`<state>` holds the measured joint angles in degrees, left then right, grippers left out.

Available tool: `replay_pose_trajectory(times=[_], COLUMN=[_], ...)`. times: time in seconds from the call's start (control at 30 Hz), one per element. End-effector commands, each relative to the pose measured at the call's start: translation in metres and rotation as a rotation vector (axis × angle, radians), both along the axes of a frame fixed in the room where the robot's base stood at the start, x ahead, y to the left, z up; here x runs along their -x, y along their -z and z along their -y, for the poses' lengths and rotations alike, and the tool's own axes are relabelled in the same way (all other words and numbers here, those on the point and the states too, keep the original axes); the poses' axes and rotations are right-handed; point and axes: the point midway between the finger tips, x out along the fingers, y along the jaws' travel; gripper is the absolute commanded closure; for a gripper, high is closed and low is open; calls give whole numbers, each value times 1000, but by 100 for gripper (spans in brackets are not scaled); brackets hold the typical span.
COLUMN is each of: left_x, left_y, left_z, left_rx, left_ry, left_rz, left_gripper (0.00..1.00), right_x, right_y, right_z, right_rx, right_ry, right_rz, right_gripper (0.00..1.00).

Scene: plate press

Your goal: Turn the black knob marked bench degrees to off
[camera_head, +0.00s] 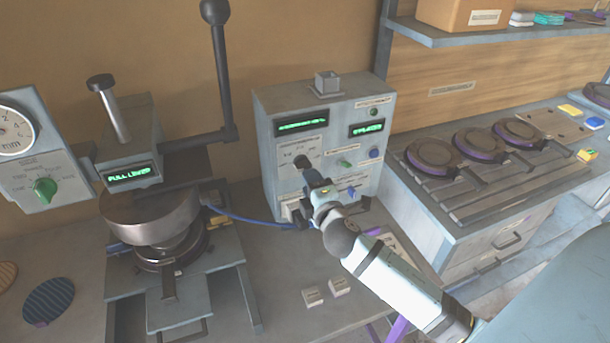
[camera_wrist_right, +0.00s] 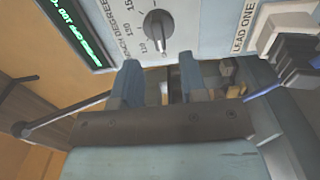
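The grey control box (camera_head: 270,150) stands at the back of the bench. Its black knob (camera_head: 302,161) is on the front face, and in the right wrist view the knob (camera_wrist_right: 157,25) sits on a pale dial lettered with degrees and numbers. My right gripper (camera_head: 311,178) is in front of the box, just below the knob. In the right wrist view its two blue-grey fingers (camera_wrist_right: 160,75) are apart with nothing held between them. The knob appears beyond the fingertips, in line with the gap. My left gripper does not show.
A green knob (camera_head: 344,163) and a blue knob (camera_head: 351,190) sit right of the black one. The press (camera_head: 150,215) with its long lever (camera_head: 222,80) stands left. A blue cable (camera_head: 250,218) runs to the box.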

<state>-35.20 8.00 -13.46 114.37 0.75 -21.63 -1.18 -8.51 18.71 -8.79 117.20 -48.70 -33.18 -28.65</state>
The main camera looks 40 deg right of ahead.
Motion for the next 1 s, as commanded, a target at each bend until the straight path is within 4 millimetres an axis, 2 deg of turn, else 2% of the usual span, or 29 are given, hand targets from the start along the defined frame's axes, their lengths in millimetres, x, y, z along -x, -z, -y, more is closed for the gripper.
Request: replay_pose_trajectory(times=[0.03,0.2,0.4,0.6,1.0], left_x=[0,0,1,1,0], left_y=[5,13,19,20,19], left_z=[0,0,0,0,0], left_rx=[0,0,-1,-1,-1], left_ry=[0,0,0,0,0], left_rz=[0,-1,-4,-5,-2], left_gripper=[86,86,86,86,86], right_x=[13,50,77,85,85], right_y=[3,3,2,0,0], right_z=[-3,-12,-18,-20,-20], right_rx=[-1,0,0,1,1], right_ry=[-1,-1,0,0,0], right_rz=[-2,-2,-1,0,0], right_gripper=[61,61,61,61,61])
